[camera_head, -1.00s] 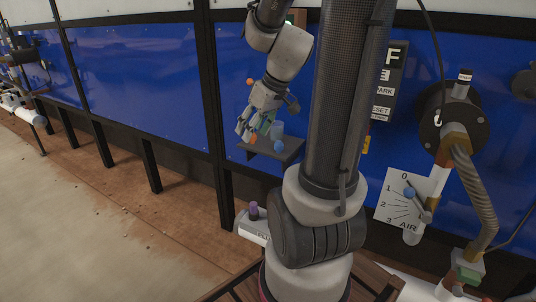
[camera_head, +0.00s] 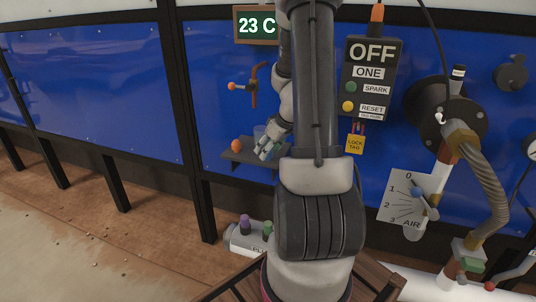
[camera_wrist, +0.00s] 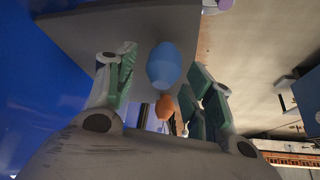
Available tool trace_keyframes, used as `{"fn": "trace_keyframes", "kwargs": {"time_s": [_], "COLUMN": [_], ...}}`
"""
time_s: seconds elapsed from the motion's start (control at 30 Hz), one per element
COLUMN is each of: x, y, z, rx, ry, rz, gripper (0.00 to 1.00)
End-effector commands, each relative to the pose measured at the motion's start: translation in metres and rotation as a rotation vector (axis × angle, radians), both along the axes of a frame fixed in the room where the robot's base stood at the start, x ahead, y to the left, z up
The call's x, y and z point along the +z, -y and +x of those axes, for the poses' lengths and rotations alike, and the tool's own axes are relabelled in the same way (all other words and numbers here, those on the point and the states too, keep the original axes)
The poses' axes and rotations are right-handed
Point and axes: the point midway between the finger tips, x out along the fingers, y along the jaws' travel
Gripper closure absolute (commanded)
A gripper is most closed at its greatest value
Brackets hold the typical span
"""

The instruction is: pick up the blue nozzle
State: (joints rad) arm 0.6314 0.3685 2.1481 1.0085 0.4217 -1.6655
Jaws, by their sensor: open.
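The blue nozzle (camera_wrist: 164,66) is a rounded blue piece, seen in the wrist view between the two fingers of my gripper (camera_wrist: 162,72). The fingers have green pads and are spread apart, with gaps on both sides of the nozzle. In the head view my gripper (camera_head: 268,148) is low over the small dark shelf (camera_head: 244,157). The blue nozzle is hidden there behind my gripper and arm.
An orange piece (camera_head: 236,145) stands on the shelf left of my gripper; it also shows in the wrist view (camera_wrist: 165,107). A blue wall panel (camera_head: 225,115) rises behind the shelf. A control box (camera_head: 371,80) hangs to the right.

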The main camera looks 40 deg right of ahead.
Motion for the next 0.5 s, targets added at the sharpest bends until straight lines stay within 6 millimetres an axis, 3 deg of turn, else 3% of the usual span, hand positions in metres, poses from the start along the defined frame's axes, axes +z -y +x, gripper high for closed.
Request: {"fn": "trace_keyframes", "kwargs": {"time_s": [0.23,0.5], "x": [-0.0026,-0.0024], "y": [-0.0005,-0.0005], "z": [0.0018,0.0016], "rx": [0.001,0.001], "ry": [0.001,0.000], "rz": [0.000,0.000], "gripper": [0.47,0.93]}}
